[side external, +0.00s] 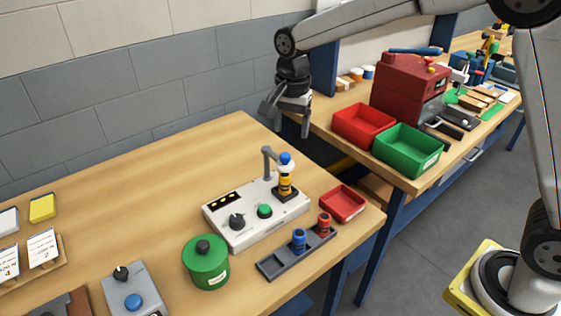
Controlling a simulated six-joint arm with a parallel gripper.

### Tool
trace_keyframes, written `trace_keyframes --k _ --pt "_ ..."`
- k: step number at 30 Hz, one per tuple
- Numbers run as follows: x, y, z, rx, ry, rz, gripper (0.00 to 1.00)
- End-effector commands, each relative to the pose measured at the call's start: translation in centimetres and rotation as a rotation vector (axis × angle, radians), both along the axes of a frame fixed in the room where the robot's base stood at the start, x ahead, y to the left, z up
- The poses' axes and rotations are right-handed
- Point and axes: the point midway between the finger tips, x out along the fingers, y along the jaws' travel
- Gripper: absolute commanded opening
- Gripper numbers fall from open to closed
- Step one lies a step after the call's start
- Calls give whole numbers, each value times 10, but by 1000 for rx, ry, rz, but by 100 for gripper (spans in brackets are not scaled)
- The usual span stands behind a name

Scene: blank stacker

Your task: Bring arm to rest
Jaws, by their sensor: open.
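My gripper (287,117) is open and empty. It hangs from my arm with its fingers pointing down, above the back right part of the wooden table. It is apart from everything below it. A white control box (256,212) stands below and in front of it, with a dark knob and a green button on top. A grey rack (283,263) in front holds a blue piece (299,240) and a red piece (324,223).
A small red tray (343,216) lies right of the box. A green lidded canister (206,271) and a grey switch box (136,303) stand in front. A second bench holds red (363,126) and green (407,150) bins and a red machine (407,85). The table's back middle is clear.

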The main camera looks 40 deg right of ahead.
Motion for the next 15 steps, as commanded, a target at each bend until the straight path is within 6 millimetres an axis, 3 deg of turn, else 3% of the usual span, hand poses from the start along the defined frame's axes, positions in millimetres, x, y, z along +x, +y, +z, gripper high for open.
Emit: trace_keyframes --k 8,15 --pt "-39 -25 -23 -6 -50 245 73" --pt "-84 -47 -46 -29 -104 499 73"
